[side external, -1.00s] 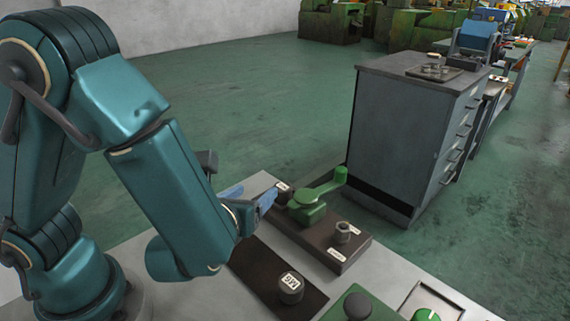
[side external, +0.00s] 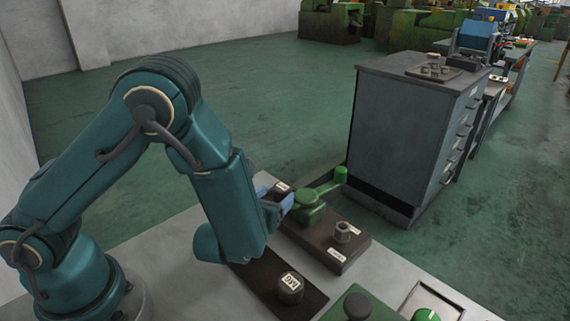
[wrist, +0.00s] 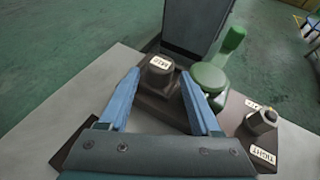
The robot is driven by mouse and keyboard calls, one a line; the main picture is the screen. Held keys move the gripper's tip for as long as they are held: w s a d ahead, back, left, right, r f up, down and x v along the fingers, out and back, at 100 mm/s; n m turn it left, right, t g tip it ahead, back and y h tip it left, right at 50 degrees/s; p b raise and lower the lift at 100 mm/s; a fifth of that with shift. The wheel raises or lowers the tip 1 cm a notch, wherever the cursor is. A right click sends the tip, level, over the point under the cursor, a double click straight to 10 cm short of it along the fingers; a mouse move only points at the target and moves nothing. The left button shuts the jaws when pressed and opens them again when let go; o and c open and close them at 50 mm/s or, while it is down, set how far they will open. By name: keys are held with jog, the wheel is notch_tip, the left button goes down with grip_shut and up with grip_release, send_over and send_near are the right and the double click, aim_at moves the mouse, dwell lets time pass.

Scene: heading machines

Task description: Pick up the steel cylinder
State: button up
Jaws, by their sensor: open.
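My gripper (side external: 284,203) is open and empty, with its blue fingers close to the dark base and its green lever. In the wrist view my gripper (wrist: 160,78) points at a dark grey round piece with a white label (wrist: 160,66), which appears between the fingertips. That piece shows in the side view (side external: 282,188) at the far end of the base. A small grey metal cylinder (side external: 343,232) stands on the same base, nearer the camera; in the wrist view it (wrist: 262,119) is right of the fingers. I cannot tell which piece is the steel cylinder.
The green lever (side external: 310,208) stands right beside the fingers and is an obstacle. A black labelled knob (side external: 290,288) sits on a dark plate in front. A grey cabinet (side external: 405,130) stands behind the table. The grey tabletop (side external: 190,290) is bare at the left.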

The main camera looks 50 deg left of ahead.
aim_at(281, 190)
jog(key=shift+x, duration=1.8)
grip_shut()
jog(key=shift+r, duration=0.1)
